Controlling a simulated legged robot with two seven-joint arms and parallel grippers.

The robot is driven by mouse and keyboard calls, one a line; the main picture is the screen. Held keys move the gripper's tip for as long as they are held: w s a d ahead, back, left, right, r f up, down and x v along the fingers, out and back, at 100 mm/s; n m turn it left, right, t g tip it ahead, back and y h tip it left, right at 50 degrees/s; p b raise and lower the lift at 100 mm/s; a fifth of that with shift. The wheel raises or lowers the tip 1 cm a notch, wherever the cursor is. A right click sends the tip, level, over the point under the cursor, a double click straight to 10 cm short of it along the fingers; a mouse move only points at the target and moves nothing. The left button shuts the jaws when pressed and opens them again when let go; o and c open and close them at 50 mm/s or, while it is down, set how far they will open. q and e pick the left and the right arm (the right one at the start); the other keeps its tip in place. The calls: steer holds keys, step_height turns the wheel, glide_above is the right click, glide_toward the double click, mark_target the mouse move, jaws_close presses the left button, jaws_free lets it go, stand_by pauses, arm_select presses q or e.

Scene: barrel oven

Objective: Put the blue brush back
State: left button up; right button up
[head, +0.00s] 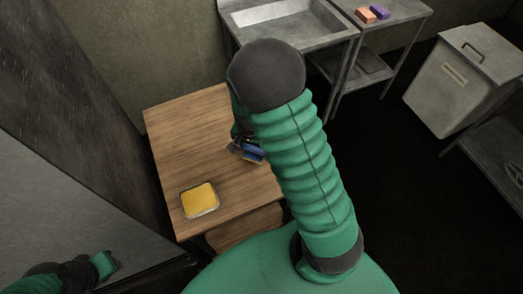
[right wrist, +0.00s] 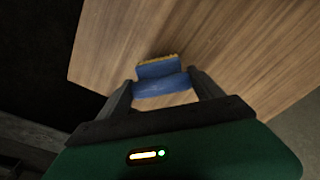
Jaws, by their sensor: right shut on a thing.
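The blue brush (right wrist: 159,88) is between the two fingers of my right gripper (right wrist: 162,82), which is shut on it. Its tan bristle edge points away from the gripper. In the head view the blue of the brush (head: 252,154) shows over the wooden table, partly hidden by my right gripper (head: 240,148) and arm. I cannot tell whether the brush touches the tabletop. Part of my left arm and hand (head: 101,266) shows at the lower left, away from the table; its fingers are not clear.
The wooden table (head: 180,140) carries a yellow-filled tray (head: 199,200) near its front left. A metal sink (head: 280,28) stands behind. A grey lidded bin (head: 450,95) stands right.

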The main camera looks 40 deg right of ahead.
mark_target(260, 151)
steer(key=d, duration=0.2)
steer(key=shift+s+d+f, duration=0.15)
steer(key=shift+s+d, duration=0.15)
steer(key=f, duration=0.3)
steer(key=shift+a+f, duration=0.1)
steer(key=shift+a, duration=0.15)
steer(key=shift+d+f, duration=0.2)
steer(key=shift+d, duration=0.05)
steer(key=o, duration=1.3)
steer(key=shift+d, duration=0.1)
arm_select(q)
steer(key=shift+a+f, duration=0.2)
steer(key=shift+a, duration=0.1)
steer(key=shift+a, duration=0.1)
arm_select(e)
steer(key=shift+a, duration=0.2)
